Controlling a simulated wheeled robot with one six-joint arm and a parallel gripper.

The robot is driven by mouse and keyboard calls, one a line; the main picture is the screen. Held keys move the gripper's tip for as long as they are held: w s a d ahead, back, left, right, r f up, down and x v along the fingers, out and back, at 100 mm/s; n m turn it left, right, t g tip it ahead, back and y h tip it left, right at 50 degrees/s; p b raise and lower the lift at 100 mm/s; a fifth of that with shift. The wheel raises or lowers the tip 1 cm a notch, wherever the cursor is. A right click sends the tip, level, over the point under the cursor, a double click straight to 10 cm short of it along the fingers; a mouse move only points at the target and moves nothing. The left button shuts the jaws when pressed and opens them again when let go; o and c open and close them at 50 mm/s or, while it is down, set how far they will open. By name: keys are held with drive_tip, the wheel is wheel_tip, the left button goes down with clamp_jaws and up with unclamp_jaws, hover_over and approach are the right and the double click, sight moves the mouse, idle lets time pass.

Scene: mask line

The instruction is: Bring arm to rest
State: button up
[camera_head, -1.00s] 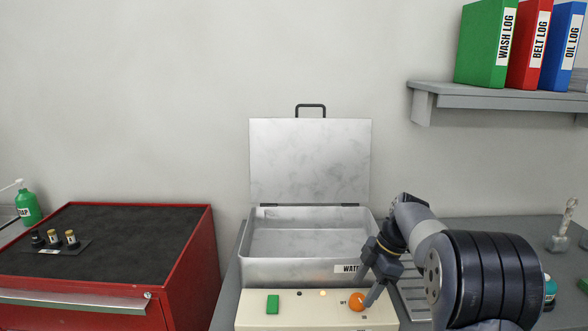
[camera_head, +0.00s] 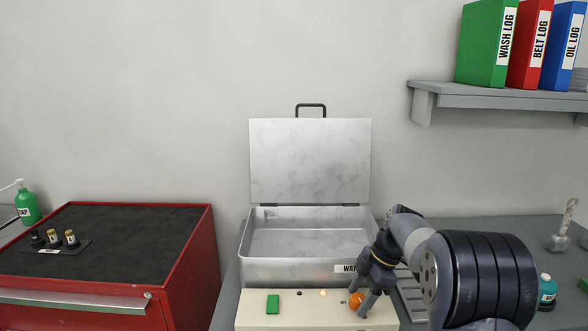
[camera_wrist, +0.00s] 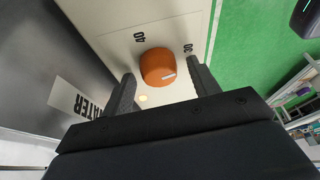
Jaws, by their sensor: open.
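My gripper (camera_head: 368,303) is at the right end of the cream control panel (camera_head: 312,321), beside the orange knob (camera_head: 356,300). In the wrist view the orange knob (camera_wrist: 157,67) shows between my two spread fingers (camera_wrist: 160,85), with bare panel on both sides of it. Its white pointer mark lies toward the right, and the printed numbers 40 and 30 stand near it. My gripper is open and holds nothing. My arm reaches in from the lower right.
A metal tank (camera_head: 300,271) with its lid (camera_head: 310,161) raised stands behind the panel. A green button (camera_head: 272,304) sits on the panel's left. A red cabinet (camera_head: 187,255) stands at left. A shelf (camera_head: 500,98) with binders hangs at upper right. A teal bottle (camera_head: 547,290) stands right of my arm.

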drive_tip(key=shift+s+d+r+m+t, duration=0.15)
drive_tip(key=shift+m+t, duration=0.25)
drive_tip(key=shift+m, duration=0.6)
drive_tip(key=m+t, duration=0.1)
drive_tip(key=m, duration=0.2)
drive_tip(key=shift+r, duration=0.1)
drive_tip(key=m+t+p, duration=0.1)
drive_tip(key=m, duration=0.1)
drive_tip(key=m+h+p, duration=0.1)
drive_tip(key=m, duration=0.2)
drive_tip(key=shift+s+a+r+t+h, duration=0.1)
drive_tip(key=shift+s+a+t+h, duration=0.1)
drive_tip(key=shift+t+h, duration=0.15)
drive_tip(key=m+h+p, duration=0.1)
drive_tip(key=m+p, duration=0.1)
drive_tip(key=m, duration=0.1)
drive_tip(key=shift+t+p, duration=0.35)
drive_tip(key=shift+p, duration=0.05)
drive_tip(key=shift+a+m+t+h+p, duration=0.15)
drive_tip(key=shift+m+t+h+p, duration=0.3)
drive_tip(key=shift+m+p, duration=1.35)
drive_tip(key=shift+a+m+h, duration=0.1)
drive_tip(key=shift+m+h, duration=0.9)
drive_tip(key=shift+m, duration=1.4)
drive_tip(key=shift+g, duration=0.25)
